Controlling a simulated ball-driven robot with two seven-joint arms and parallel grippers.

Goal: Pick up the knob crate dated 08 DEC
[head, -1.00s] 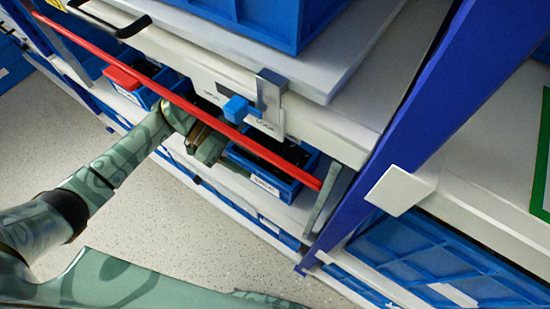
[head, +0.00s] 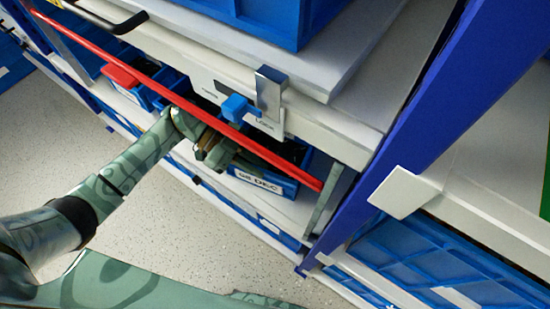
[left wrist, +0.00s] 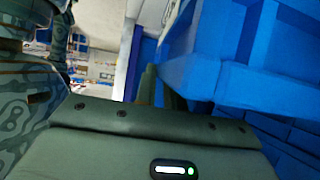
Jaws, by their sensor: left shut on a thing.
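A small blue crate (head: 278,184) sits in the shelf bay under the white worktop, behind the red bar. Its white front label (head: 258,181) ends in "DEC"; the day digits are blurred but could be 08. My left gripper (head: 218,154) reaches under the bar to the crate's left end and is shut on it. The fingertips are partly hidden by the bar and the gripper body. In the left wrist view, the fingers (left wrist: 158,88) meet a blue wall (left wrist: 205,75) that fills the right side. My right gripper is not in view.
A red bar (head: 130,66) runs diagonally close above my left arm. A blue switch handle (head: 238,107) on a metal bracket juts out above the crate. A blue post (head: 405,130) stands to the right. More blue crates (head: 172,86) sit left in the bay.

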